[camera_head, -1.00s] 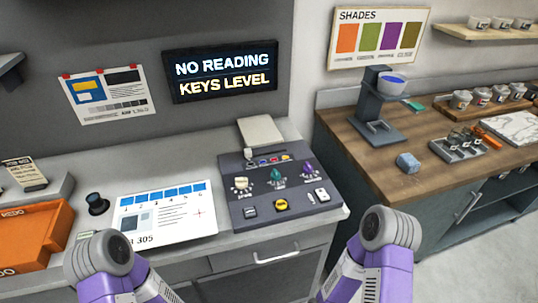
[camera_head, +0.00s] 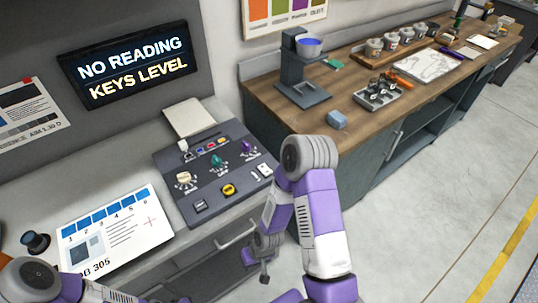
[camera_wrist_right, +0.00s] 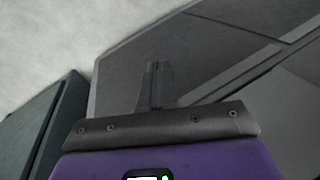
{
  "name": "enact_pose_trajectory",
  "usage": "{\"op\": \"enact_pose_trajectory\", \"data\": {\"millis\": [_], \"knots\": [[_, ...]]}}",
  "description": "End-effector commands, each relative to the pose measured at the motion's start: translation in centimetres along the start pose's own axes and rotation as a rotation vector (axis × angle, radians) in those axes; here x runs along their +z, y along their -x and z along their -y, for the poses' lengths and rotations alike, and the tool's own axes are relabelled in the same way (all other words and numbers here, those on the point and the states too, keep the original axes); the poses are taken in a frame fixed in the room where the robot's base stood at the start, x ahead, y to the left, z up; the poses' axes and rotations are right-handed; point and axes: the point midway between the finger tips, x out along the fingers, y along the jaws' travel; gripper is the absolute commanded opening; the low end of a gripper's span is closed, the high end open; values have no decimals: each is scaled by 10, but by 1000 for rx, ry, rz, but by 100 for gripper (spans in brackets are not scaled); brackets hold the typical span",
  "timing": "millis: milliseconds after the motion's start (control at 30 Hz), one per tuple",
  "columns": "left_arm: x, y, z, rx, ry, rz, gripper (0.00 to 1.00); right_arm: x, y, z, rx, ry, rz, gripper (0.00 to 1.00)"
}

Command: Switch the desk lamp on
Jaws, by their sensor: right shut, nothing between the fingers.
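I cannot make out a desk lamp for certain. A small dark upright item with a brass-coloured stem (camera_head: 458,20) stands at the far end of the wooden bench, too small to identify. My right gripper (camera_head: 264,276) hangs low in front of the grey counter, pointing down, shut and empty. Its closed fingers show in the right wrist view (camera_wrist_right: 155,82), with grey cabinet surfaces and pale floor beyond. My left arm shows only at the bottom left; its gripper is out of view.
A control panel (camera_head: 193,160) with knobs and buttons sits on the grey counter beside a printed card (camera_head: 110,228). The wooden bench (camera_head: 357,87) holds a grey stand (camera_head: 293,72), a blue block (camera_head: 336,119), a tray and cups. Open floor (camera_head: 440,200) lies at right.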

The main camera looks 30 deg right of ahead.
Motion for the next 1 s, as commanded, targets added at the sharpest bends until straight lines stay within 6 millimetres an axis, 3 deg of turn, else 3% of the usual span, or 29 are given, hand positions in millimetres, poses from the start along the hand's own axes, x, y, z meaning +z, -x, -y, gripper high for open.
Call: {"op": "enact_pose_trajectory", "data": {"millis": [33,267,400,500,633,700,800,1000], "knots": [[1,29,-11,0,0,0,43,-16,37,7,9,21,-18,0],[4,94,-35,0,0,0,43,-69,138,15,58,103,-60,0],[6,130,-49,0,0,0,43,-105,209,16,100,156,-90,0],[6,144,-54,0,0,0,43,-149,282,5,169,215,-138,0],[7,150,-56,0,0,0,43,-177,355,-10,244,257,-164,0],[7,153,-57,0,0,0,43,-183,381,-15,269,266,-170,0],[7,155,-58,0,0,0,43,-186,400,-20,290,271,-172,0],[7,154,-58,0,0,0,43,-187,404,-22,295,272,-169,0]]}}
